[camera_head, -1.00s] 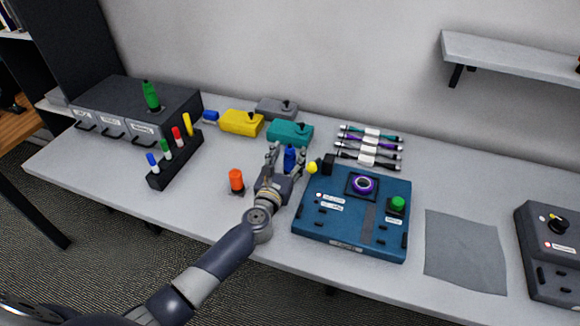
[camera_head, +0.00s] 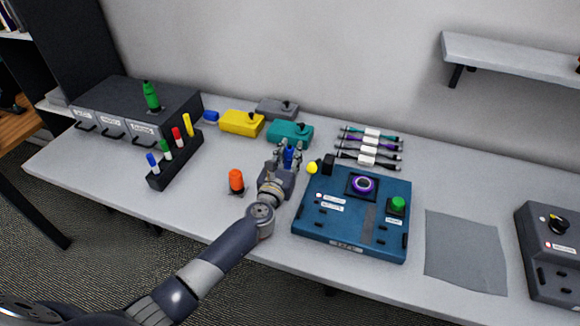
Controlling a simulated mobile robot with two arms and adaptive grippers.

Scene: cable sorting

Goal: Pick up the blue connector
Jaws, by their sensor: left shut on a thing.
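The blue connector (camera_head: 289,153) stands upright between the fingers of my left gripper (camera_head: 288,152), left of the blue panel box. The left gripper is shut on it, and the fingers hide part of its sides. The connector's lower end is hidden by the gripper, so I cannot tell whether it touches the table. My right gripper is not in view.
The blue panel box (camera_head: 325,232) lies close to the right, with a yellow ball-like piece (camera_head: 312,168) near its corner. An orange connector (camera_head: 236,181) stands to the left. Teal (camera_head: 290,134) and yellow boxes (camera_head: 241,122) are behind. The front-left table is clear.

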